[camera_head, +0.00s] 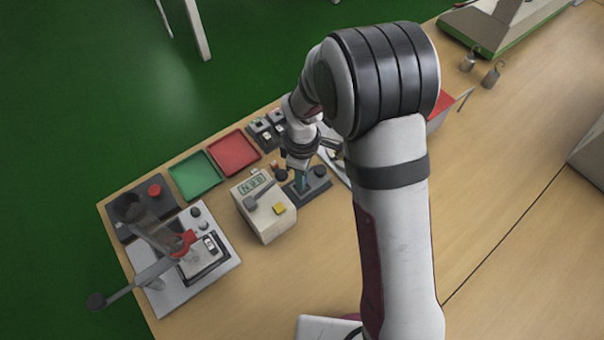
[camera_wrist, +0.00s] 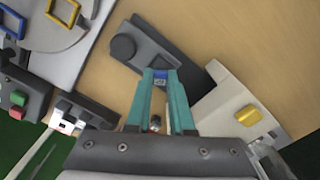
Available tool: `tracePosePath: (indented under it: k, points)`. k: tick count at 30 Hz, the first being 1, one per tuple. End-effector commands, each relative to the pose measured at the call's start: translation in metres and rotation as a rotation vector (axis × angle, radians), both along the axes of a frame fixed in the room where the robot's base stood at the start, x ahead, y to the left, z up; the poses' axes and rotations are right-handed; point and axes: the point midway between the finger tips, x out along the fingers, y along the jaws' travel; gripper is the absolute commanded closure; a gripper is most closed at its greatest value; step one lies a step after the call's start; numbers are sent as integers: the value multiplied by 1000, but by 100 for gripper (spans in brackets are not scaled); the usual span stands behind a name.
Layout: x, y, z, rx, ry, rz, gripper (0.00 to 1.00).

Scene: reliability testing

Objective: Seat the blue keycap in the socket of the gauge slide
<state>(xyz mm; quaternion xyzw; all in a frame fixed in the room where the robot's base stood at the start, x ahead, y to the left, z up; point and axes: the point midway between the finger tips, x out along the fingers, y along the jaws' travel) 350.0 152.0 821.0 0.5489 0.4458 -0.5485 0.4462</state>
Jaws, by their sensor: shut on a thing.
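The blue keycap (camera_wrist: 160,77) is between the teal fingertips of my gripper (camera_wrist: 161,80) in the wrist view. The gripper is shut on it. The gauge slide (camera_wrist: 185,70) is a dark grey block with a round knob at its upper left end, and the keycap appears over its middle. The fingers hide the socket, so I cannot tell whether the keycap touches it. In the head view, my gripper (camera_head: 301,180) points down at the gauge slide (camera_head: 313,190), and the keycap is too small to make out.
A beige meter box (camera_head: 265,215) with a display and yellow button stands close beside the slide. A red tray (camera_head: 233,152), a green tray (camera_head: 195,176) and a lever press (camera_head: 180,245) lie left. Small dark holders (camera_head: 266,130) stand behind.

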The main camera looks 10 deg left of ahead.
Motion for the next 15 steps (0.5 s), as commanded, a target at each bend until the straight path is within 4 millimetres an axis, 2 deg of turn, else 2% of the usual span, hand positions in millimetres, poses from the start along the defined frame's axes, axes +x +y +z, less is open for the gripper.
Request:
tracePosePath:
  k: [15]
  points:
    - [0,0,-7,0,0,0,100]
